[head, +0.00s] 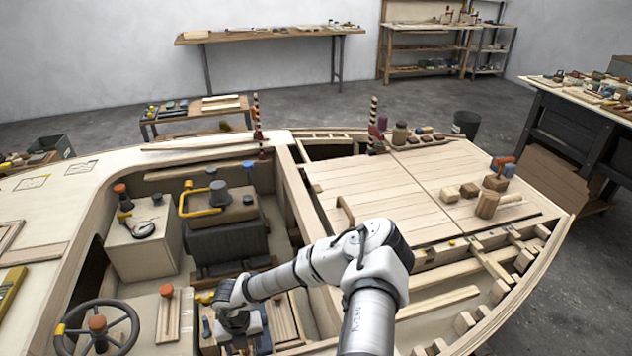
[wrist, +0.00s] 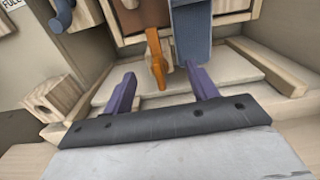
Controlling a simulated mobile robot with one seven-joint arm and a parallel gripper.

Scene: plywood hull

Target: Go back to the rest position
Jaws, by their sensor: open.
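My white arm reaches from the lower middle of the head view down to the left into the boat's cockpit. My gripper (wrist: 160,92) is open, with its two purple fingers apart in the wrist view. Nothing is held between the fingers. An orange handle-like piece (wrist: 156,58) and a blue-grey block (wrist: 192,40) lie beyond the fingertips. In the head view the gripper is low in the hull and its fingers are largely hidden by the wrist.
A steering wheel (head: 97,329) is left of my gripper. A dark engine-like box (head: 226,237) with a yellow handle stands behind it. The plank deck (head: 400,190) at right carries wooden blocks and a mallet-like piece (head: 487,205). Hull walls surround the cockpit.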

